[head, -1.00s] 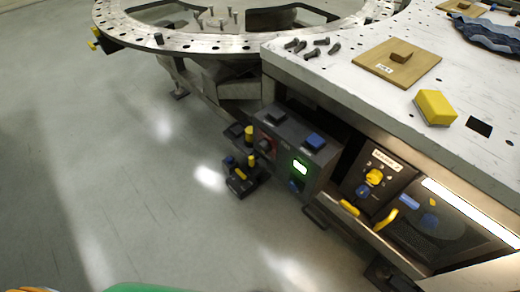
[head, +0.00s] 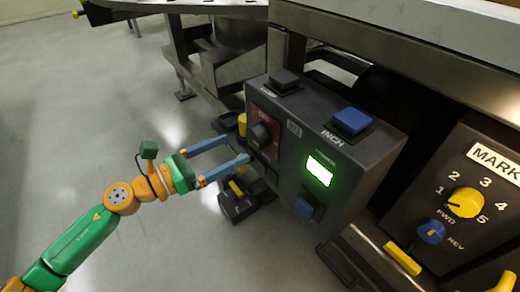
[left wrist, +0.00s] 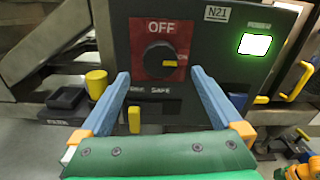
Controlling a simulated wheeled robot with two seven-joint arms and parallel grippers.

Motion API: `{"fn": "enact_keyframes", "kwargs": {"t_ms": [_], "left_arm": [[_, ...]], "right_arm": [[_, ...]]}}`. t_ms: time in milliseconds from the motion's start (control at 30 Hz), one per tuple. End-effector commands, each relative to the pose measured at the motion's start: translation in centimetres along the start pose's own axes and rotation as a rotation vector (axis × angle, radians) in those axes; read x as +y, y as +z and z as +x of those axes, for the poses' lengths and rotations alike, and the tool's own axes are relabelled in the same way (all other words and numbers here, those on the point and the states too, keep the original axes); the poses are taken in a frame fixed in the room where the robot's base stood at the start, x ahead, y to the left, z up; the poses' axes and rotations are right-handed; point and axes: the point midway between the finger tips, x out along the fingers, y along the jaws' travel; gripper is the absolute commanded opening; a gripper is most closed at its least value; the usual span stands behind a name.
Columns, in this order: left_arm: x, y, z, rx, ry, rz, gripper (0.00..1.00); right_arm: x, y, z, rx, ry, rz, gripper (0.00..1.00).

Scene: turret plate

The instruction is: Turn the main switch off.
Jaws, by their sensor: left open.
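The main switch is a round dark knob (head: 262,135) on a red plate on the left of the control box's front. In the left wrist view the knob (left wrist: 159,60) faces me, with "OFF" printed above it and its yellow mark pointing right. My left gripper (head: 238,149) is open and empty in front of the switch. In the left wrist view its blue fingers (left wrist: 160,74) stand left and right of the knob, apart from it.
The control box (head: 365,172) has a lit green power display (head: 320,170), a blue INCH button (head: 351,121) and a dark button (head: 285,80) on top. A MARK panel (head: 466,190) with yellow and blue knobs stands right. A pedal unit (head: 240,200) sits below. Floor at left is clear.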

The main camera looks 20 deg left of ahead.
Motion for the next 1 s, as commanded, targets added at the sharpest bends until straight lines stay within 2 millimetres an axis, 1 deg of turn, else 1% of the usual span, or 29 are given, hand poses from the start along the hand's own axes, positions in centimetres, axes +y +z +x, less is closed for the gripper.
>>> {"fn": "enact_keyframes", "kwargs": {"t_ms": [33,133,300,400,533,733,767,800,867,900,967,1000], "left_arm": [[0.0,0.6,0.7,-0.003,0.000,0.002,1.00],[0.0,0.8,2.4,-0.005,0.002,-0.001,1.00],[0.1,0.8,4.8,-0.005,0.005,-0.007,1.00],[0.1,0.6,5.8,-0.005,0.006,-0.009,1.00],[0.1,0.4,6.4,-0.002,0.006,-0.010,1.00],[0.1,0.3,6.5,-0.002,0.006,-0.010,1.00],[0.1,0.3,6.5,-0.002,0.006,-0.010,0.97],[0.1,0.3,6.5,-0.002,0.006,-0.011,0.86],[0.1,0.3,6.5,-0.002,0.006,-0.011,0.70],[0.1,0.3,6.5,-0.002,0.006,-0.011,0.59],[0.1,0.3,6.5,-0.002,0.006,-0.011,0.43],[0.1,0.3,6.5,-0.002,0.006,-0.011,0.33]], "right_arm": [[0.1,0.1,-0.5,-0.002,0.001,0.000,0.00],[0.3,0.4,-0.7,-0.004,0.005,-0.001,0.00],[0.7,1.0,-0.8,-0.006,0.011,-0.002,0.00],[0.9,1.3,-0.8,-0.006,0.014,-0.003,0.00],[1.0,1.5,-0.7,-0.005,0.016,-0.003,0.00],[1.0,1.5,-0.7,-0.006,0.016,-0.003,0.00],[1.0,1.5,-0.7,-0.006,0.016,-0.003,0.00],[1.0,1.5,-0.7,-0.006,0.016,-0.003,0.00],[1.0,1.5,-0.7,-0.006,0.016,-0.003,0.00],[1.0,1.5,-0.7,-0.006,0.016,-0.003,0.00],[1.0,1.5,-0.7,-0.005,0.016,-0.003,0.00],[1.0,1.5,-0.7,-0.005,0.016,-0.003,0.00]]}}
